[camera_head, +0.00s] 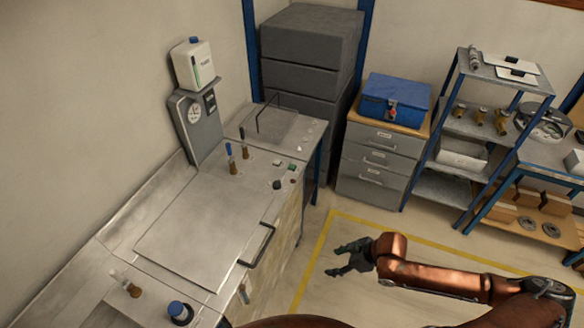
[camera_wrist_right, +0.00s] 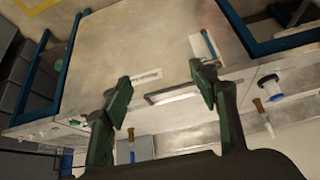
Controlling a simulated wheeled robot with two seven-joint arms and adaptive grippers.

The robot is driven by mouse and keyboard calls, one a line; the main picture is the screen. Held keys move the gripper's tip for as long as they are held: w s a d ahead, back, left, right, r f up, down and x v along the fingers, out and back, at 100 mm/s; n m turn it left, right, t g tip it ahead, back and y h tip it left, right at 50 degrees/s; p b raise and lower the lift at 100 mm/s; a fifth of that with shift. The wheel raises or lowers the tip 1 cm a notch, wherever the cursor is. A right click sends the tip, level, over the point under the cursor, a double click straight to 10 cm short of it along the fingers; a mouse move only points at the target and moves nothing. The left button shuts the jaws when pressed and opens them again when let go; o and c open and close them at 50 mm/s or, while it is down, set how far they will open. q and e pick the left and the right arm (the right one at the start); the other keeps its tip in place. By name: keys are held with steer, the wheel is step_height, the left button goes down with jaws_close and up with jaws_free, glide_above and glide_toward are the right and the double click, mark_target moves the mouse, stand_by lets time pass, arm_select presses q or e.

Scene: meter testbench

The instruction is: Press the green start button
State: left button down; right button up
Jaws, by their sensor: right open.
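A small green button (camera_head: 292,167) sits on the right part of the metal test bench (camera_head: 190,235) in the head view, near the bench's front edge. A dark round knob (camera_head: 277,184) is just in front of it. My right gripper (camera_head: 338,259) is open and empty, over the floor to the right of the bench, apart from the button. In the right wrist view its two dark green fingers (camera_wrist_right: 161,84) are spread wide with nothing between them. I cannot pick out the button there for sure. My left gripper is not in view.
Blue-capped and brass fittings (camera_head: 231,158) stand on the bench near a dial gauge unit (camera_head: 195,117). A handle (camera_head: 258,248) sticks out at the bench front. A drawer cabinet (camera_head: 377,160) with a blue box (camera_head: 396,99) and a shelf rack (camera_head: 470,125) stand behind. The floor between is clear.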

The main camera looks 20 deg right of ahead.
jaws_close()
stand_by(0.5)
stand_by(1.2)
